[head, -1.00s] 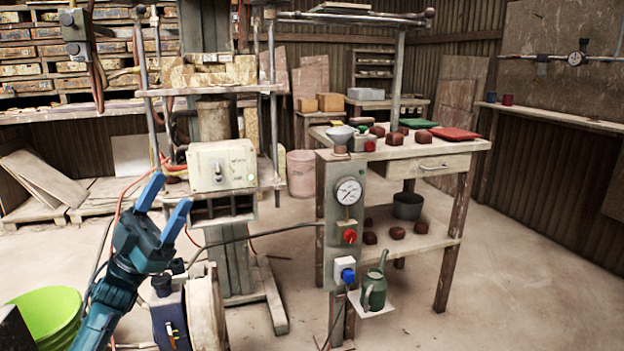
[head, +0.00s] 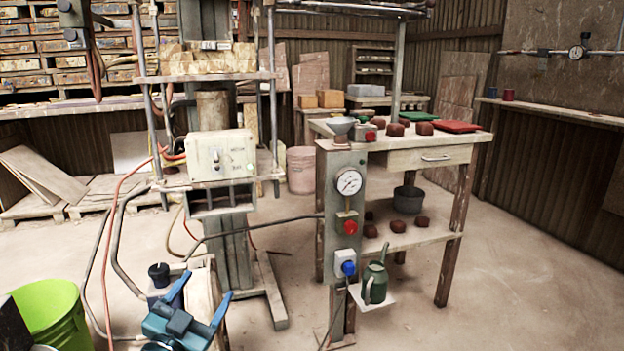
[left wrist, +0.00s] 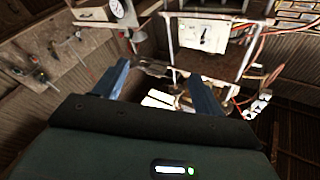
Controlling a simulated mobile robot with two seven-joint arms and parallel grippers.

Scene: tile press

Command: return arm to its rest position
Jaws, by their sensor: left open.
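My left gripper (head: 198,308) is low at the bottom left of the head view. Its two blue fingers are spread apart with nothing between them. It is in front of a grey machine part and a dark-capped unit near the floor, and I cannot tell whether it touches them. In the left wrist view, the open fingers (left wrist: 155,90) show against the shed walls and equipment, with no object between them. My right gripper is in neither view.
A lime green bucket (head: 50,308) stands at the lower left. The press frame with its white control box (head: 221,156) is behind the gripper. Floor at the right is clear.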

